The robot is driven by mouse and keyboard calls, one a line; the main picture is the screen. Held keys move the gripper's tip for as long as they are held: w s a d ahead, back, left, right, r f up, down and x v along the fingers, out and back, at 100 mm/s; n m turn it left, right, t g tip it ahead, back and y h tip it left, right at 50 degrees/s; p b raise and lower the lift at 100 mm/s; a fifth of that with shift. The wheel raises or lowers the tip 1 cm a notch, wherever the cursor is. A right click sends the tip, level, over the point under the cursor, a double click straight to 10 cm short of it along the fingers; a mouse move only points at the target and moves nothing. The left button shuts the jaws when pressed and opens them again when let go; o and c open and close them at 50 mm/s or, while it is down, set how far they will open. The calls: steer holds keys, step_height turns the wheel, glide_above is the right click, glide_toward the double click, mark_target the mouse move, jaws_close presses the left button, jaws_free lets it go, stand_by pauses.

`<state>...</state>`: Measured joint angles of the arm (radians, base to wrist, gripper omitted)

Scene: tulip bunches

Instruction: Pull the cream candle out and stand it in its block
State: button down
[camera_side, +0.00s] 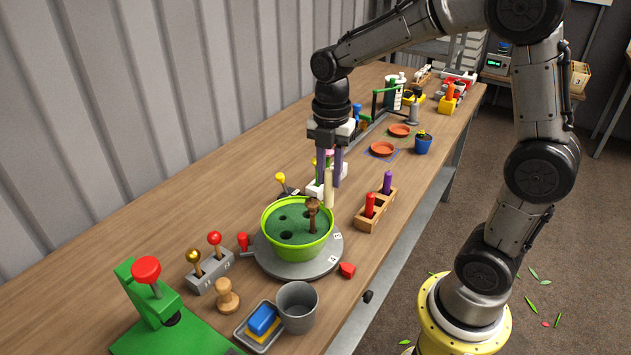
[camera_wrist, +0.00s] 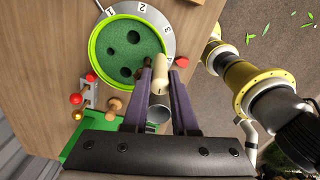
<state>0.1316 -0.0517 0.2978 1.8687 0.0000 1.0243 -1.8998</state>
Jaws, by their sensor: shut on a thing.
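The cream candle (camera_side: 328,190) is upright between the purple fingers of my gripper (camera_side: 330,181), which is shut on it. It also shows between the fingertips in the wrist view (camera_wrist: 157,76). In the side view its lower end overlaps the back right rim of the lime-green bowl (camera_side: 268,228); I cannot tell its exact height. The bowl holds green foam (camera_side: 290,232) with several dark holes and a brown peg (camera_side: 312,216) standing in it. To the right, a wooden block (camera_side: 364,222) holds a red candle (camera_side: 369,205) and a purple candle (camera_side: 387,182).
The bowl stands on a grey numbered turntable (camera_side: 301,270). A grey cup (camera_side: 297,307), a tray with sponges (camera_side: 262,325) and a red-knobbed green press (camera_side: 147,285) are in front. Orange saucers (camera_side: 382,149) lie behind the block. Bare table separates turntable and block.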

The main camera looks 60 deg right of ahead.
steer(key=s+a+r, duration=0.1)
steer(key=s+r, duration=0.2)
steer(key=s, duration=0.5)
steer(key=w+d+f, duration=0.1)
steer(key=w+d, duration=0.5)
steer(key=d, duration=0.1)
steer(key=s+d+f+m, duration=0.1)
steer(key=d+f, duration=0.2)
steer(key=d, duration=0.3)
steer(key=s+d+f+m, duration=0.1)
steer(key=d+f+m, duration=0.1)
steer(key=d, duration=0.5)
steer(key=shift+f, duration=0.5)
steer(key=shift+d, duration=0.1)
steer(key=shift+f, duration=2.9)
steer(key=shift+f, duration=1.9)
